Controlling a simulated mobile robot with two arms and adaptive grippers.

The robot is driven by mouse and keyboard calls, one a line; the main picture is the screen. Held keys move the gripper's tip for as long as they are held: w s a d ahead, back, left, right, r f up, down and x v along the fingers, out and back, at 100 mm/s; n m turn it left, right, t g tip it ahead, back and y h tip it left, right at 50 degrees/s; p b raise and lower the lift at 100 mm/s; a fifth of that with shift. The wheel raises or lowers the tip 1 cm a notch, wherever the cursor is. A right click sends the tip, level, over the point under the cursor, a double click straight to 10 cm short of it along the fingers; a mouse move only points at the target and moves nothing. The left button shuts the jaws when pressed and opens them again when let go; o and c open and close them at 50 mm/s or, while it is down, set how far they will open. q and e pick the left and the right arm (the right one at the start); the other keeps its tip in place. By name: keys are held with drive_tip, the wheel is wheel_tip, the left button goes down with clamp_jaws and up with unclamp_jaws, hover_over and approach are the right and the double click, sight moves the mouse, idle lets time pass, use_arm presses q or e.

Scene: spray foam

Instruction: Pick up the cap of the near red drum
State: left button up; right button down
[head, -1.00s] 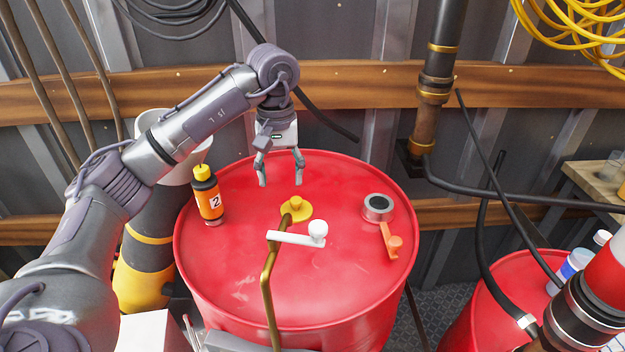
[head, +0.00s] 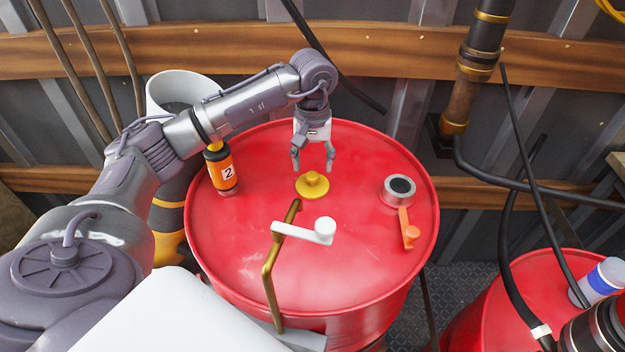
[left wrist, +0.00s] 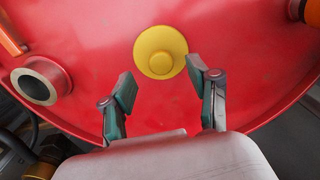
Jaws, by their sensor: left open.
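The near red drum (head: 330,268) stands upright in front of me. Its yellow cap (head: 312,187), a flat disc with a round knob, sits on the drum top near the middle. My left gripper (head: 313,166) is open and empty, pointing down just behind the cap in the head view. In the left wrist view the cap (left wrist: 160,52) lies beyond the two fingertips (left wrist: 160,75), nearer the right finger, and not between them. I cannot tell how high the fingers are above the drum. My right gripper is not in view.
On the drum top are an orange-black bottle (head: 222,172) marked 2, a grey ring-shaped fitting (head: 398,190) with an orange lever (head: 409,230), and a brass pipe (head: 270,270) with a white handle (head: 305,233). A second red drum (head: 490,310) stands at right.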

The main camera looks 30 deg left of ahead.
sight(312, 174)
use_arm(q)
wheel_tip(312, 174, down, 4)
drive_tip(key=shift+f+p, duration=0.2)
drive_tip(key=shift+p, duration=1.05)
drive_tip(key=shift+a+f, duration=0.1)
drive_tip(key=shift+f, duration=0.2)
clamp_jaws()
drive_tip(key=shift+r, duration=0.1)
